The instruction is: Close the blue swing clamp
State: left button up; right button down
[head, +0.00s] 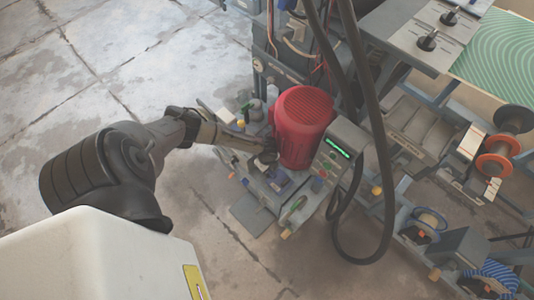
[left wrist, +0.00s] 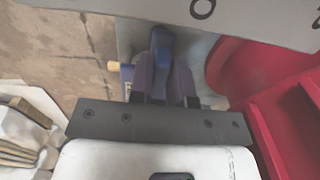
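The blue swing clamp (left wrist: 162,45) shows in the left wrist view as an upright blue handle at the top middle. In the head view a small blue part (head: 279,181) sits low on the machine, just left of the red motor. My left gripper (left wrist: 163,76) has its two dark fingers close together, one on each side of the blue handle, with no clear gap seen. In the head view the left gripper (head: 266,158) reaches down beside the red motor, and its fingertips are partly hidden. The clamp's lower parts are hidden behind the fingers. My right gripper is not in view.
The red motor (head: 303,112) stands close to the right of the left gripper. A thick black cable (head: 377,150) hangs to the right. The floor at left (head: 120,75) is clear.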

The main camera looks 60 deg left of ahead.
pick_arm(q)
jog(key=o, duration=0.4)
jog(key=shift+r+p, duration=3)
jog(key=shift+r, duration=3.9)
jog(key=s+d+r+h+p, duration=0.1)
jog(key=s+d, duration=0.1)
jog(key=d, duration=0.6)
jog(key=s+d+r+h, duration=0.1)
jog(key=s+d+r, duration=0.1)
jog(key=d, duration=0.5)
jog(key=s+d+r+n+t+p, duration=0.2)
jog(key=s+d+r+n+t, duration=0.15)
jog(key=d+r+n, duration=0.4)
jog(key=s+a+r+n+y, duration=0.25)
jog(key=s+r+n, duration=0.25)
jog(key=r, duration=0.5)
jog(key=shift+h, duration=0.35)
jog(key=r+p, duration=3.7)
jog(key=p, duration=0.1)
jog(key=shift+s+a+r, duration=0.15)
jog(key=shift+s+a, duration=0.05)
jog(key=shift+a, duration=0.1)
